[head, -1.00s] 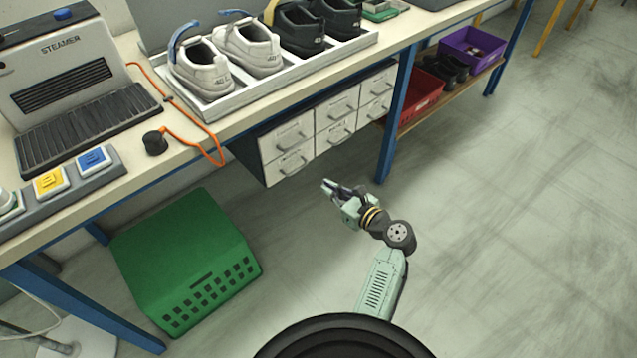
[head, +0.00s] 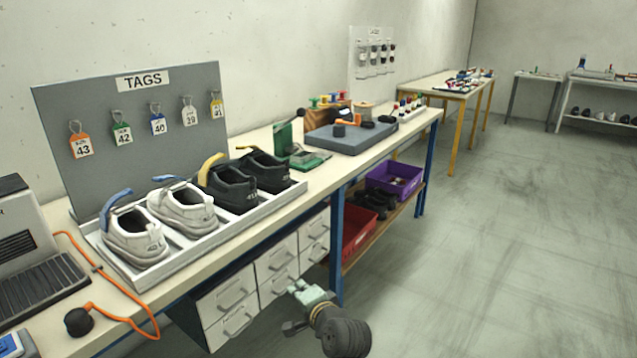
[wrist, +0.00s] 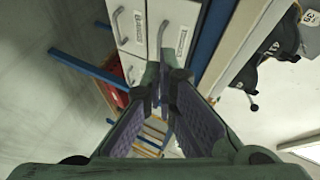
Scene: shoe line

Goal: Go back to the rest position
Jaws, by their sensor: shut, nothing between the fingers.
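My gripper (head: 302,299) shows at the bottom middle of the head view, in front of the white drawer units under the long bench. It is apart from the shoes and the tray on the bench top. In the wrist view the two purple-lined fingers (wrist: 163,98) come together at their tips, with nothing held between them. Most of my arm is out of the head view.
White drawers (head: 231,304) hang under the bench, close to my gripper. A white tray (head: 196,246) with two white and two black shoes stands above. A blue bench leg (head: 337,245) and red bin (head: 358,231) are nearby. Open floor (head: 500,240) lies to the right.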

